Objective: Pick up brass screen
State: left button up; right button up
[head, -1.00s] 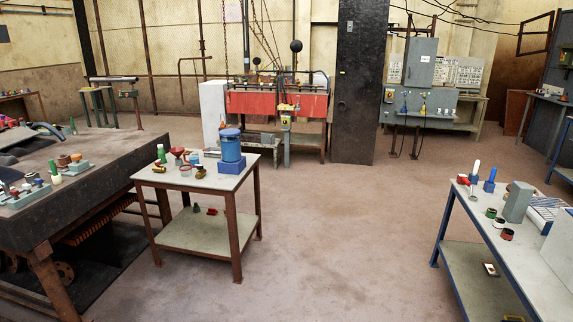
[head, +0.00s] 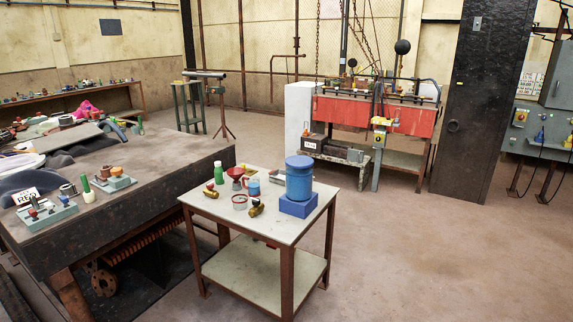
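I cannot tell for sure which thing is the brass screen. On the small rusty-legged table (head: 300,222) lie two small brass-coloured pieces: a left one (head: 211,191) near the left edge and a right one (head: 257,209) near the front edge. Between them is a round, red-rimmed, shallow ring (head: 239,201) with a pale middle, which may be a screen. Neither of my grippers is in view.
Beside them stand a green bottle (head: 218,173), a red funnel (head: 236,176), a blue cup (head: 253,187) and a blue canister (head: 299,180) on a blue block. A dark cluttered workbench (head: 120,220) stands left. Floor at right (head: 430,260) is clear.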

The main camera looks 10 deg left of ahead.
aim_at(248, 172)
jog(key=i+j, duration=0.2)
jog(key=i, duration=0.15)
jog(key=i+j+u, duration=0.1)
jog(key=i, duration=0.3)
jog(key=i+j, duration=0.25)
jog(key=i+u, duration=0.05)
jog(key=i, duration=0.05)
